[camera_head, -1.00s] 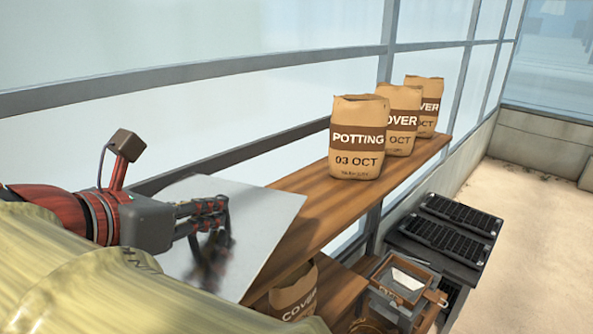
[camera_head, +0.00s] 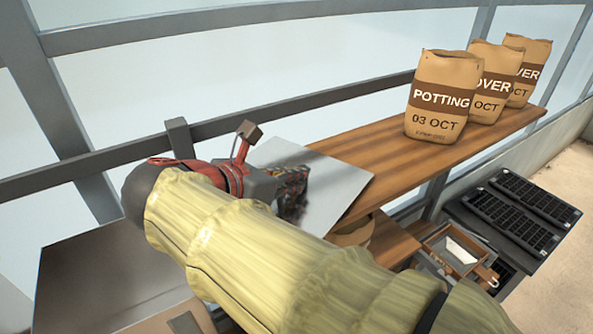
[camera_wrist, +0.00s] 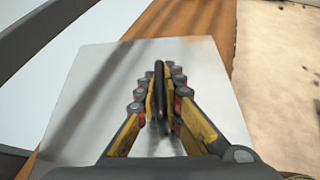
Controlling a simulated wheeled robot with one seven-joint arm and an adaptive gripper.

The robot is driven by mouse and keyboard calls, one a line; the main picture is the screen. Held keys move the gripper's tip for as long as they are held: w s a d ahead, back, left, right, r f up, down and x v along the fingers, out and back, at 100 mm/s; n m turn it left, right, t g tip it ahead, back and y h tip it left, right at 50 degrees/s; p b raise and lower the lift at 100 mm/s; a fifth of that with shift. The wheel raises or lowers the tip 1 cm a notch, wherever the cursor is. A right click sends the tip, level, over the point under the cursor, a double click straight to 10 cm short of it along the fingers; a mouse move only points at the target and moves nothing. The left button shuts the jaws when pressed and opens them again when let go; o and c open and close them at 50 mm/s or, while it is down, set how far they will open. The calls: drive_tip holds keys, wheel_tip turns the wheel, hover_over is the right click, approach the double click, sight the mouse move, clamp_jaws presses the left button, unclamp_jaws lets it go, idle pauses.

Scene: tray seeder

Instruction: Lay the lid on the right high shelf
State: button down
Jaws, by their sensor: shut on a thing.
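The lid is a flat pale grey plate (camera_head: 338,188) with a thin dark upright handle (camera_wrist: 159,85). My gripper (camera_head: 300,188) is shut on that handle, and its fingers also show on both sides of it in the wrist view (camera_wrist: 160,100). The lid lies roughly level at the left end of the high wooden shelf (camera_head: 400,170), overlapping it in the picture. The shelf's wood also shows beyond the lid in the wrist view (camera_wrist: 180,20). I cannot tell whether the lid touches the shelf. My sleeve hides part of the lid's near side.
Paper bags stand on the shelf: a potting bag (camera_head: 440,95) and two cover bags (camera_head: 493,85) (camera_head: 527,72) behind it. The shelf between lid and bags is clear. Below are a lower shelf (camera_head: 393,243), a wooden-framed box (camera_head: 460,248) and black trays (camera_head: 515,215). A window rail (camera_head: 330,103) runs behind.

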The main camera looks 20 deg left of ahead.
drive_tip(key=c, duration=1.9)
unclamp_jaws()
drive_tip(key=b+v, duration=0.2)
drive_tip(key=v, duration=1)
drive_tip(key=shift+f, duration=0.1)
